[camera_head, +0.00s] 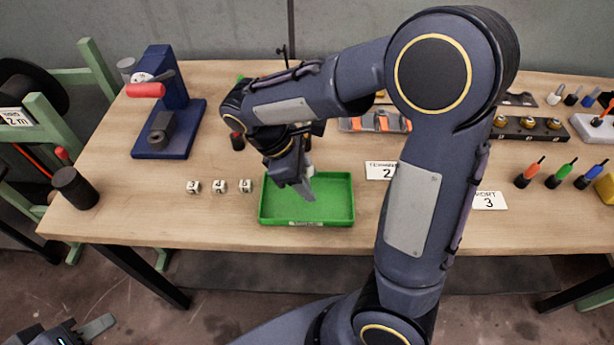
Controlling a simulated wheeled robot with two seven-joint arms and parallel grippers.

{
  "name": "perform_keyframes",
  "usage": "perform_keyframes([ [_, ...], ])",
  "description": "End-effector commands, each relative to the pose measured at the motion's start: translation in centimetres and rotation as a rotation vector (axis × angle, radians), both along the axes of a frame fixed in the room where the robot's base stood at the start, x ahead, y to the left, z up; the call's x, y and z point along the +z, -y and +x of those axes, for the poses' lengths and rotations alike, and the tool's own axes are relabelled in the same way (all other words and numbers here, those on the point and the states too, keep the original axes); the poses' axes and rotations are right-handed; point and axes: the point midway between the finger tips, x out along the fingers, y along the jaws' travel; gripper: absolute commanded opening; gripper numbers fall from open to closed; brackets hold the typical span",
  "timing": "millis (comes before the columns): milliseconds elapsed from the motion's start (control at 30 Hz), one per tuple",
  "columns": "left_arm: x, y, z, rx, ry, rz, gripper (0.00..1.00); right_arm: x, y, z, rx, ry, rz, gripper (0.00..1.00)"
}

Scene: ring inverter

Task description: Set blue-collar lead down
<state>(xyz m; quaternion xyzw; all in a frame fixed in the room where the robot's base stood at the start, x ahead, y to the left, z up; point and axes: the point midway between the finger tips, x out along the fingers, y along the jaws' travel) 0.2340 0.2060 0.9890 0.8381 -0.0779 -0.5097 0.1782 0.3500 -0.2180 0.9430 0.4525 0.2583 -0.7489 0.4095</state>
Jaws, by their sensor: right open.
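My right gripper (307,192) is open and points down over the green tray (345,216). I see nothing between its fingers, though the arm hides part of them. The tray looks empty. At the right of the bench stands a blue-bodied piece with a dark tip (588,180), beside a green one (558,177) and an orange one (527,176). I cannot tell whether the blue one is the blue-collar lead. My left gripper (97,328) is at the bottom left corner, low in front of the bench and partly cut off. I see no object in it.
White lettered cubes (218,186) stand left of the tray. A blue press with a red handle (183,110) is at the back left, a dark cylinder (75,188) at the left edge. White cards (380,171) lie right of the tray. My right arm hides the bench's middle.

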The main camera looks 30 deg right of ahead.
Motion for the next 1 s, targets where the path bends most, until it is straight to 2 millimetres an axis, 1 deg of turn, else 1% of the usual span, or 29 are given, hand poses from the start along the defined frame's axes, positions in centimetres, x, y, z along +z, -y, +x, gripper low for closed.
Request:
perform_keyframes([
  [133,0.1,0.0,0.0,0.000,0.000,0.000,0.36,0.2,0.0,0.0,0.000,0.001,0.001,0.49],
  [267,0.3,0.0,0.0,0.000,0.000,0.000,0.36,1.3,-0.4,0.4,0.000,0.004,0.002,0.49],
  [367,0.4,0.0,0.0,0.000,0.000,0.000,0.36,2.9,-1.1,0.8,0.001,0.004,0.003,0.49],
  [600,0.8,0.0,0.0,0.000,0.000,0.000,0.36,7.6,-3.1,2.1,0.000,0.003,0.001,0.49],
  [700,1.0,0.0,0.0,0.000,0.000,0.000,0.36,9.1,-3.8,2.6,0.000,0.002,0.002,0.49],
  [800,1.1,0.0,0.0,0.000,0.000,0.000,0.36,10.2,-4.2,2.9,0.000,0.002,0.001,0.49],
  [900,1.1,0.0,0.0,0.000,0.000,0.000,0.36,10.8,-4.4,3.0,-0.004,0.004,0.005,0.49],
  [1000,1.1,0.0,0.0,0.000,0.000,0.000,0.36,10.9,-3.6,2.3,-0.045,0.028,0.048,0.49],
])
